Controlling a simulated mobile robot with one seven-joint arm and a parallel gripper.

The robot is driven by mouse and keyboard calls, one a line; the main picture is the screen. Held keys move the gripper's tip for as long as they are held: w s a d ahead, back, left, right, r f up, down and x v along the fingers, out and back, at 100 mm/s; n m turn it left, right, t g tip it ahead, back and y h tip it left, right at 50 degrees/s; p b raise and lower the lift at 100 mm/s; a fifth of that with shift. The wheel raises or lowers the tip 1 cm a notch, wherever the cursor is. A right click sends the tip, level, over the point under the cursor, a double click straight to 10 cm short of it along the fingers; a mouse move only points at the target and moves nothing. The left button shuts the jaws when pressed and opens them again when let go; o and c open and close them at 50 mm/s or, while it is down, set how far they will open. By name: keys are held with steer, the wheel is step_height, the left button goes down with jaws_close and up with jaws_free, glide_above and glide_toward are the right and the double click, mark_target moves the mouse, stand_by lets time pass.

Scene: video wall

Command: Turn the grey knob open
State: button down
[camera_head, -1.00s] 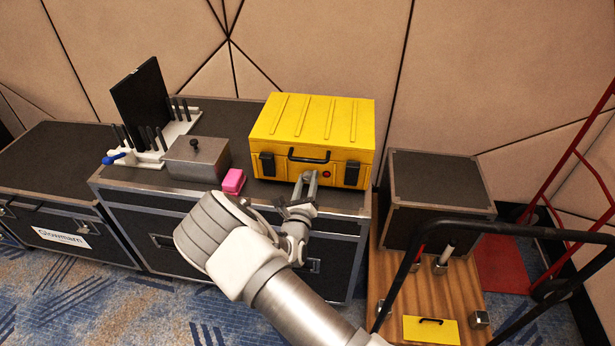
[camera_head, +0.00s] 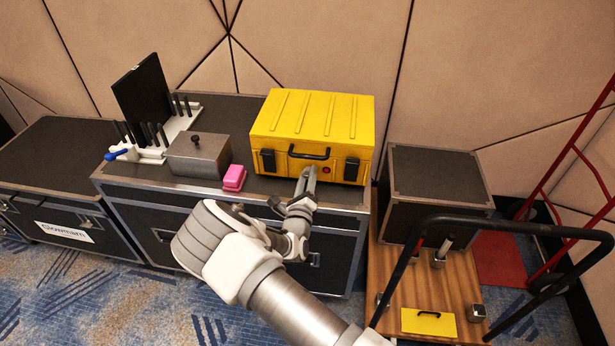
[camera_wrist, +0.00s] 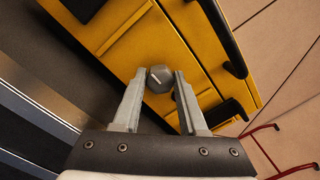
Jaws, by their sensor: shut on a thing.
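In the head view my gripper (camera_head: 308,172) reaches the lower front of the case, left of a small red round part (camera_head: 326,170). The knob is hidden there behind the fingers.
The case stands on a dark flight case (camera_head: 130,208). A pink block (camera_head: 234,178), a metal box with a black knob (camera_head: 198,156) and a white rack (camera_head: 180,125) stand to its left. A wooden cart (camera_head: 398,290) with a black handle is at the right.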

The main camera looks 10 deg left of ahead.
steer(key=shift+c, duration=2.2)
jaws_free()
steer(key=shift+s, duration=0.1)
steer(key=s+d+f+p, duration=0.1)
steer(key=s, duration=1.6)
